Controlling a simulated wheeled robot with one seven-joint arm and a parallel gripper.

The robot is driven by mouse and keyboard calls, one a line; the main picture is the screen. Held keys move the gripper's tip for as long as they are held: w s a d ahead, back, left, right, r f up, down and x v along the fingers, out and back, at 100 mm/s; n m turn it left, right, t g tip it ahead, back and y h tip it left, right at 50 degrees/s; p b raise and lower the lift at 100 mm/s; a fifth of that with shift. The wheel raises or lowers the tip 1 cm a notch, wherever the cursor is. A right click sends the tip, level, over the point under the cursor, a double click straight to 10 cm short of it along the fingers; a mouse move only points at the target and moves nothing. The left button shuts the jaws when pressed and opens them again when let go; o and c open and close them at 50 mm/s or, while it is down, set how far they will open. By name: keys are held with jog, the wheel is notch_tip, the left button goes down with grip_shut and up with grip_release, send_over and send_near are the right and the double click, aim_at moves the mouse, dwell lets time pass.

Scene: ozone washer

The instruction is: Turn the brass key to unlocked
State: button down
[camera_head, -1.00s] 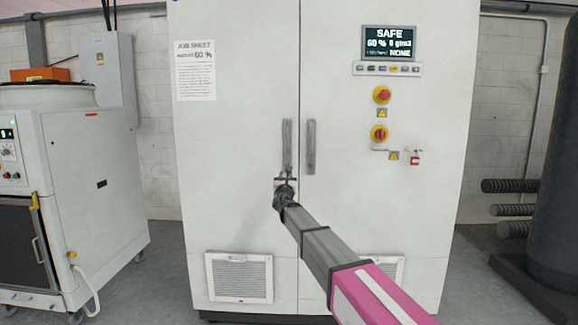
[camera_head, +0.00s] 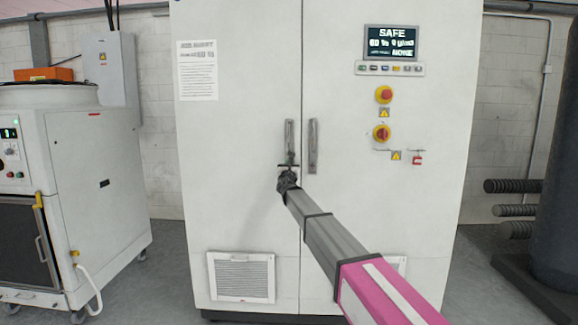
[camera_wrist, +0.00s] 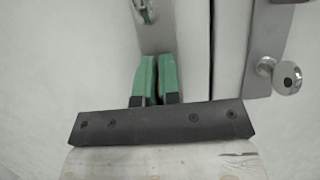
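I cannot make out a brass key in either view. In the head view my gripper (camera_head: 288,172) is at the lower end of the left door handle (camera_head: 290,142) of the tall white cabinet (camera_head: 240,120). In the wrist view my gripper's two green fingers (camera_wrist: 157,60) are close together, with only a thin dark gap and nothing visible between them. Their tips lie over the grey metal handle plate (camera_wrist: 181,30). A round shiny metal part (camera_wrist: 144,10) with a green patch sits beyond the tips at the top edge. Whether the fingers touch the plate is unclear.
The right door handle (camera_head: 312,147) is beside the seam; its plate carries a round knob (camera_wrist: 284,78) in the wrist view. The cabinet display (camera_head: 391,43) reads SAFE. A small red padlock-like part (camera_head: 417,160) hangs below two red-yellow knobs. A white machine (camera_head: 85,180) stands left.

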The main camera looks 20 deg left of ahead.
jog(key=shift+m+h, duration=0.4)
jog(key=shift+w+d+f+m+g+h, duration=0.15)
jog(key=shift+m+g+h, duration=0.85)
jog(key=shift+m, duration=2.65)
jog(key=shift+s+d+f+m+g+h, duration=0.1)
jog(key=shift+d+f+m+g+h, duration=0.25)
jog(key=shift+m+h, duration=2.2)
jog(key=shift+w+d+f+m+g+h, duration=0.15)
jog(key=shift+m+g, duration=0.6)
jog(key=shift+m, duration=3.95)
jog(key=c, duration=1.3)
grip_release()
jog(key=shift+s, duration=0.1)
